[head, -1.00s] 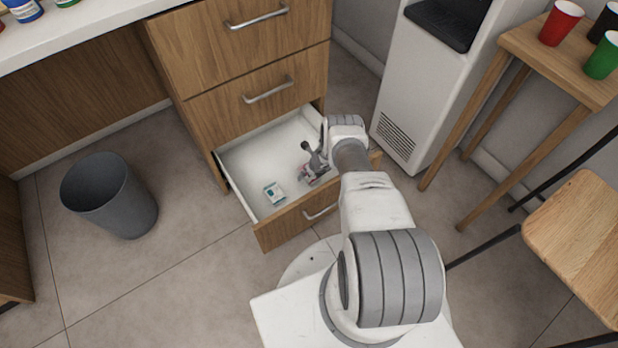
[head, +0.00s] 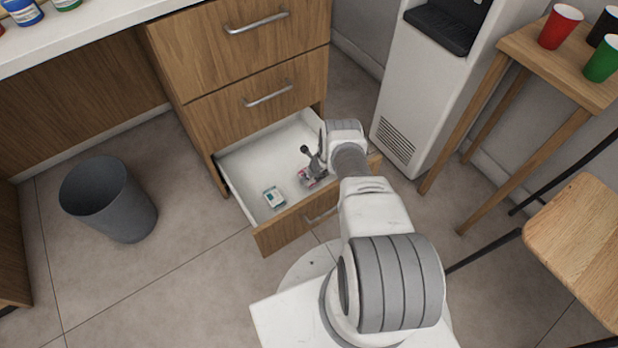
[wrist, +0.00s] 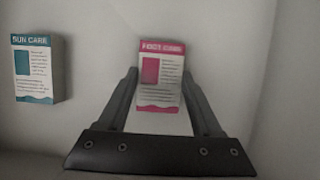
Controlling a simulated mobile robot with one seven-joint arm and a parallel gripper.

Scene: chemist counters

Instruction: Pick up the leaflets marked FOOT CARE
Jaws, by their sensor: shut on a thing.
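The pink-and-white leaflets marked FOOT CARE (wrist: 161,75) are between my gripper's fingers in the wrist view. My gripper (wrist: 160,88) is shut on them, low in the open bottom drawer. In the head view the leaflets (head: 306,180) show only in part beside my gripper (head: 313,172), and my arm hides the rest. The teal-and-white leaflets marked SUN CARE (wrist: 38,70) lie to the left, apart from my gripper. They also show in the head view (head: 273,197).
The white-lined drawer (head: 246,165) stands open below two shut drawers. Its wooden front (head: 285,231) is close to my arm. A grey bin (head: 108,200) stands at left. A white dispenser (head: 428,90) and a wooden table with cups (head: 545,60) stand at right.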

